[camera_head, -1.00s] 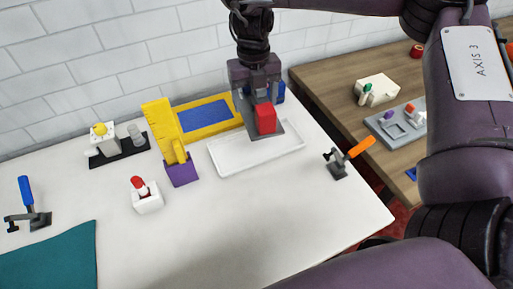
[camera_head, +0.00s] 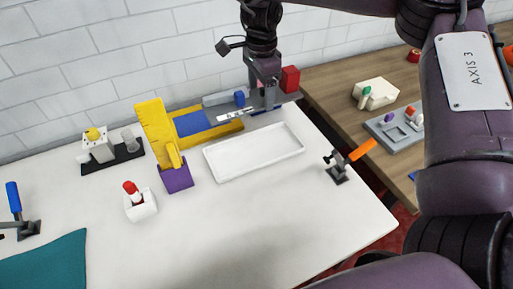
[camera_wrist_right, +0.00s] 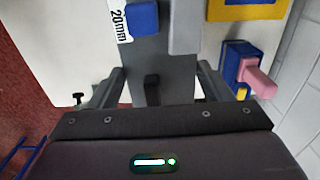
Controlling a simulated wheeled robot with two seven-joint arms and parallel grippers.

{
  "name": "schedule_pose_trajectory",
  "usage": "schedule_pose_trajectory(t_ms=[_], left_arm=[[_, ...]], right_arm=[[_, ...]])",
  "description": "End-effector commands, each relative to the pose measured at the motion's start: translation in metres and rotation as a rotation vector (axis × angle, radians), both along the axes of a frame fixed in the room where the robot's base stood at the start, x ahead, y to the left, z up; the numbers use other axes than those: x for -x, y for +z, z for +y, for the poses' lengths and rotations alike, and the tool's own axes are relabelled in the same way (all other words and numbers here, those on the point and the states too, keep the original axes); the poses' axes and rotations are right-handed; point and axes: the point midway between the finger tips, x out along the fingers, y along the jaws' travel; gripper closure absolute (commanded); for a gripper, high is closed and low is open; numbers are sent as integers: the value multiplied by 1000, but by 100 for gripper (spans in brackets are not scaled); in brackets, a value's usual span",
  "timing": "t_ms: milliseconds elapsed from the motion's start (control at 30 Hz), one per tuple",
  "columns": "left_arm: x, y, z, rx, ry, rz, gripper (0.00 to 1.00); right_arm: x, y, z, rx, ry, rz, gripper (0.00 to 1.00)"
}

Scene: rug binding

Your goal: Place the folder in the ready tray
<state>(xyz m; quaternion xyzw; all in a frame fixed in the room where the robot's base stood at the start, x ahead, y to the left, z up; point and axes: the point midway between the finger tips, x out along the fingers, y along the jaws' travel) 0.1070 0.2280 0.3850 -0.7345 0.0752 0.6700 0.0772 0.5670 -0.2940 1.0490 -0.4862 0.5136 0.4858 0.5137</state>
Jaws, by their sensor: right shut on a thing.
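The folder (camera_head: 262,105) is a grey metal piece with a blue knob, a red block and a white label. My right gripper (camera_head: 264,84) is shut on it and holds it above the back of the table, behind the white tray. The red block points right and the label left. In the right wrist view the folder (camera_wrist_right: 150,60) lies between the fingers of my right gripper (camera_wrist_right: 160,80), and the label reads "20mm". The shallow white tray (camera_head: 228,172) is empty. Which tray is the ready tray is not labelled. My left gripper is out of view.
A yellow tray with a blue floor (camera_head: 195,123) stands left of the folder. A yellow upright on a purple base (camera_head: 177,178) is near the white tray's left end. An orange-handled clamp (camera_head: 360,152) stands at the right edge.

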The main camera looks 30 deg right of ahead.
Motion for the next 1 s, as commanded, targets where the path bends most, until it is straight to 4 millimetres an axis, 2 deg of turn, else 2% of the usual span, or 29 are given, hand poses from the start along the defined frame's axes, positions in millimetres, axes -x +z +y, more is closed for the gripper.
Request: schedule_pose_trajectory(t_ms=[33, 300, 500, 600, 833, 1000], left_arm=[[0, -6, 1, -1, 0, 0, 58], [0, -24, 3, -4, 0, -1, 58], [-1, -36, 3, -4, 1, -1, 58], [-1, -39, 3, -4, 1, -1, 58], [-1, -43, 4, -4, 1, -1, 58], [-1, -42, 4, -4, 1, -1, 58]], right_arm=[[1, -15, 0, -2, 1, 5, 65], [1, -87, 0, -3, -3, 6, 65], [1, -132, 0, -2, -4, 4, 65], [0, -145, 0, -2, -3, 1, 65], [0, -159, -1, 0, -3, 1, 65], [1, -181, -1, 0, -3, 3, 65]])
